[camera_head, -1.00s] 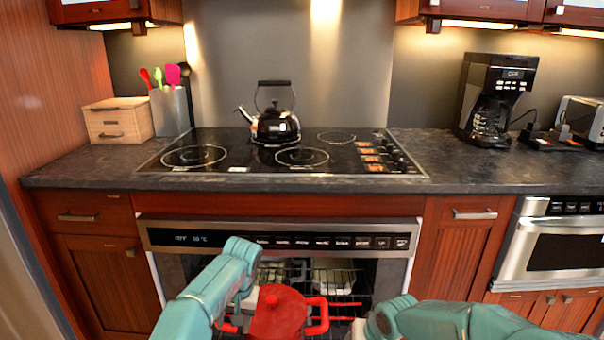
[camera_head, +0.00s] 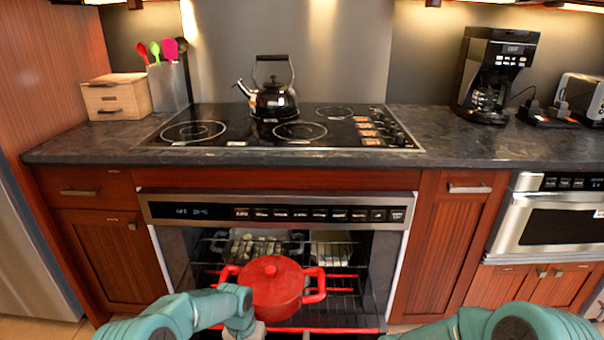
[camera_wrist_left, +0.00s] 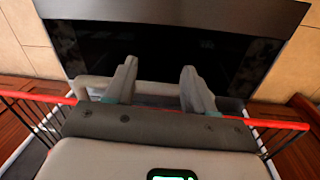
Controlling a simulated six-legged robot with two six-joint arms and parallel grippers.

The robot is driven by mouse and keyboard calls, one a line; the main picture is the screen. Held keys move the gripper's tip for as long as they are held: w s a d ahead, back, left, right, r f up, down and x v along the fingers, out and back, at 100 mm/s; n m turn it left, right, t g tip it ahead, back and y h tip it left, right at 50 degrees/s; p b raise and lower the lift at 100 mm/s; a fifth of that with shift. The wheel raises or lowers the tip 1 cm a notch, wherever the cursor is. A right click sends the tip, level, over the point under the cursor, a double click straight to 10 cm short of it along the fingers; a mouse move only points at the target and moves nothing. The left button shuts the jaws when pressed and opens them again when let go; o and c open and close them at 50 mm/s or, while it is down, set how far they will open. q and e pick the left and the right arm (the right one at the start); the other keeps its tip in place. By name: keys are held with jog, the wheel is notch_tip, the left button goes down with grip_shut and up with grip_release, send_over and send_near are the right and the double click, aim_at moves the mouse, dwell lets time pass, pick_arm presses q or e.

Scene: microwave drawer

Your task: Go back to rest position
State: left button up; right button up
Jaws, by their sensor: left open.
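My left arm comes in from the bottom left of the head view, and its gripper (camera_head: 246,331) is partly cut off at the bottom edge, in front of the red pot. A red lidded pot (camera_head: 272,290) with two side handles sits on the rack of the open oven (camera_head: 280,210), apart from the fingers as far as I can see.
The oven rack's red front edge (camera_head: 330,330) lies low in front. A countertop (camera_head: 470,150) above carries a cooktop with a black kettle (camera_head: 273,100), a coffee maker (camera_head: 493,75) and a wooden box (camera_head: 117,97). A steel microwave drawer (camera_head: 550,222) is at right.

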pick_arm(q)
jog(key=s+d+f+n+h, duration=0.1)
jog(key=s+f, duration=0.2)
jog(key=s, duration=0.4)
jog(key=s+d+f+h, duration=0.1)
jog(key=s+f+h, duration=0.1)
jog(key=s+f, duration=0.35)
jog(key=s+r+n, duration=0.2)
jog(key=s+n, duration=0.1)
jog(key=s, duration=1.3)
pick_arm(e)
jog(key=s+f+m+g, duration=0.1)
jog(key=s+f, duration=0.3)
jog(key=s, duration=0.7)
jog(key=s+f+g, duration=0.1)
jog(key=s+f, duration=0.3)
jog(key=s, duration=0.7)
pick_arm(q)
notch_tip(320, 180, up, 18)
jog(key=p, duration=1.7)
jog(key=shift+s+a+t+p, duration=0.3)
jog(key=shift+s+a, duration=0.1)
jog(key=shift+a, duration=0.05)
pick_arm(e)
notch_tip(320, 180, up, 18)
jog(key=shift+f+y, duration=0.2)
jog(key=shift+y, duration=0.1)
jog(key=shift+w+f, duration=0.1)
jog(key=shift+w, duration=0.05)
